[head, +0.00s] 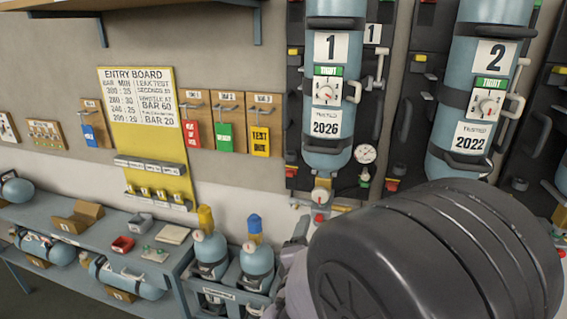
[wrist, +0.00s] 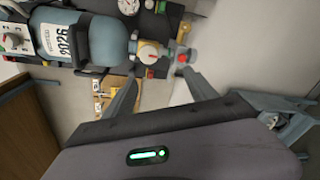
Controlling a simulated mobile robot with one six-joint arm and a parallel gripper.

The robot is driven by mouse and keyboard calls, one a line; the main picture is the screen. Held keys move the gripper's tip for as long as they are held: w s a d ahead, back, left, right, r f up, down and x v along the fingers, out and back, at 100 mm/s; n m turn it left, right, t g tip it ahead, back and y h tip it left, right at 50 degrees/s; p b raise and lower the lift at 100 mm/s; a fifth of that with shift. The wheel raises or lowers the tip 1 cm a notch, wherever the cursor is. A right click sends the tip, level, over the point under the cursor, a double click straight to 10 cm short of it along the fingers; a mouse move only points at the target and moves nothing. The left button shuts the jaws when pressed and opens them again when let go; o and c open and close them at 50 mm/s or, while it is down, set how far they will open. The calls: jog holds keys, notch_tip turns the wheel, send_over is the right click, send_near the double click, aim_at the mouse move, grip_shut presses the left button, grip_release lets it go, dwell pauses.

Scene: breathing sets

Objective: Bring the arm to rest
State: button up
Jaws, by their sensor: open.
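My gripper (wrist: 158,75) is open in the wrist view, with its two fingers spread and nothing between them. Beyond the fingertips are the valve (wrist: 148,50) and red end of the blue cylinder 1 (wrist: 98,40), seen sideways. I cannot tell how far the fingers are from it. In the head view, my dark rounded arm link fills the lower right and hides most of the gripper. Cylinder 1 (head: 328,90) hangs upright on the wall, tagged 2026, with its valve (head: 320,194) just above the arm.
Cylinder 2 (head: 480,85), tagged 2022, hangs to the right. A yellow entry board (head: 145,135) and tag boards (head: 230,115) are on the wall. At lower left, a shelf (head: 60,212) holds small boxes and cylinders. Two cylinders stand in a crate (head: 225,290) left of my arm.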

jog(key=s+d+f+m+g+y+b, duration=0.1)
jog(key=s+f+m+g+y+b, duration=0.2)
jog(key=s+m, duration=0.9)
jog(key=s+d+f+m+g+y+b, duration=0.1)
jog(key=s+f+m+g+y+b, duration=0.2)
jog(key=s+f+m+g+b, duration=0.4)
jog(key=s+f+m+b, duration=0.1)
jog(key=s+m+b, duration=0.1)
jog(key=s+m, duration=0.3)
jog(key=shift+s+f+y+b, duration=0.3)
jog(key=shift+s+f, duration=0.05)
jog(key=shift+s, duration=1.35)
